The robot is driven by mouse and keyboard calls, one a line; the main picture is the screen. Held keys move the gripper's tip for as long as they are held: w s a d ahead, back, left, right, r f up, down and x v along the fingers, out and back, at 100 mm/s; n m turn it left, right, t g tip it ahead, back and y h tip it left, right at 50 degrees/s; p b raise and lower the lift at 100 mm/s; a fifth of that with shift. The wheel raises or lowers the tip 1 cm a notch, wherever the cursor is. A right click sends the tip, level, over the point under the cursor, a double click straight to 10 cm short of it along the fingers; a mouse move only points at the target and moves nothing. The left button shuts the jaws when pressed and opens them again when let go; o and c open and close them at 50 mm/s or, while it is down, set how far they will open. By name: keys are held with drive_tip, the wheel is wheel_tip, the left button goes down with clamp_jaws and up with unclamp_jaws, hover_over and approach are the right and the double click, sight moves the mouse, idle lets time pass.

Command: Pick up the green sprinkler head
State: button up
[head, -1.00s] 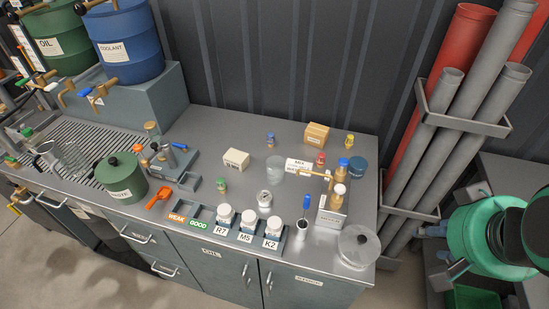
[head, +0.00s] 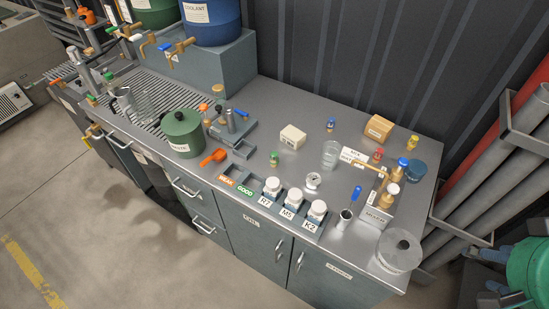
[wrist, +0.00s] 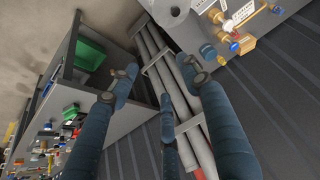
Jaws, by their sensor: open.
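The green sprinkler head (head: 274,158) is a small upright piece with a green top. It stands on the grey worktop (head: 262,108), behind the white-capped jars and right of the orange scoop. My gripper (wrist: 158,78) shows in the wrist view with its blue fingers spread and nothing between them. In the head view part of it (head: 500,293) shows at the lower right corner, off the worktop and far from the green head. I cannot make out the green head in the wrist view.
Similar small pieces with blue (head: 331,125), red (head: 378,154) and yellow (head: 413,142) tops stand farther right. A clear cup (head: 331,154), a round gauge (head: 313,180) and a green pot (head: 182,133) stand nearby. Grey and red pipes (head: 490,170) rise beside the worktop's right end.

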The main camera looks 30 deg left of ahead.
drive_tip(key=shift+r, duration=0.1)
drive_tip(key=w+a+r+g+y+p, duration=0.1)
drive_tip(key=w+a+r+g+p, duration=0.2)
drive_tip(key=w+a, duration=1.5)
drive_tip(key=m+g+h+p, duration=0.1)
drive_tip(key=g+p, duration=0.2)
drive_tip(key=p, duration=0.2)
hover_over(274, 152)
wheel_tip(274, 152, down, 20)
drive_tip(key=shift+s+f, duration=0.1)
drive_tip(key=shift+f, duration=0.1)
drive_tip(key=shift+f+b, duration=0.85)
drive_tip(key=shift+f, duration=3.45)
